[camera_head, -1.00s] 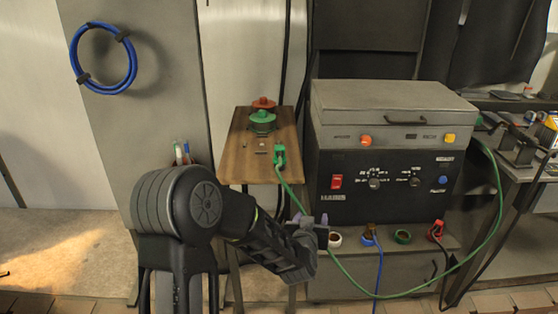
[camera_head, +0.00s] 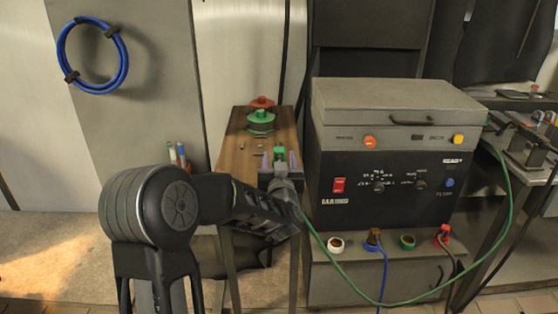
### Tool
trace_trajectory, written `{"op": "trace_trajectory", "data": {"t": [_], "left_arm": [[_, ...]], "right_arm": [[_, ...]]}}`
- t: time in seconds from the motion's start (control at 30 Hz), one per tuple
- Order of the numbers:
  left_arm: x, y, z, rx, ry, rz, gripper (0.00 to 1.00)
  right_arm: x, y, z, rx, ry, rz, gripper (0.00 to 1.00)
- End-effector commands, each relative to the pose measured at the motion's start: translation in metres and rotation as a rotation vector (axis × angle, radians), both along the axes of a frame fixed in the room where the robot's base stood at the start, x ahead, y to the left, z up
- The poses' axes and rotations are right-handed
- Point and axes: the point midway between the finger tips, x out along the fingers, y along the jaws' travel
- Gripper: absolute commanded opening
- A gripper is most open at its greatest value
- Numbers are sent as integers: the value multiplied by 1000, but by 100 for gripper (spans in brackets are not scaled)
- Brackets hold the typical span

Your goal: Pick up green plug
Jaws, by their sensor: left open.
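The green plug (camera_head: 280,152) lies on the small wooden table (camera_head: 237,150), near its right edge. Its green cable (camera_head: 340,262) hangs off the table and loops past the machine on the right. My left gripper (camera_head: 279,159) is at the table's front right, open, with its two purplish fingertips on either side of the plug. The gripper body hides the plug's lower part and the start of its cable. I cannot tell whether the fingers touch the plug. My right gripper is not in view.
A green spool (camera_head: 261,122) and a red spool (camera_head: 262,103) stand behind the plug. The grey-black machine (camera_head: 385,160) stands close on the right. Its ledge below has white, blue, green and red sockets (camera_head: 407,242). A blue cable coil (camera_head: 66,50) hangs at left.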

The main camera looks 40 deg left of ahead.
Motion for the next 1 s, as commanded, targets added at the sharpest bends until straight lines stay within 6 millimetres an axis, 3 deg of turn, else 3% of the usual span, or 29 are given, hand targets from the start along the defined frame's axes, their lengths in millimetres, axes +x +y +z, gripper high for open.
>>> {"op": "trace_trajectory", "data": {"t": [0.33,0.7,1.0], "left_arm": [[4,3,-1,-1,1,0,54],[40,30,-5,0,0,-1,54],[41,32,-5,-1,1,-1,54]], "right_arm": [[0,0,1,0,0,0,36],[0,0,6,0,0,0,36],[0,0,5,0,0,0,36]]}}
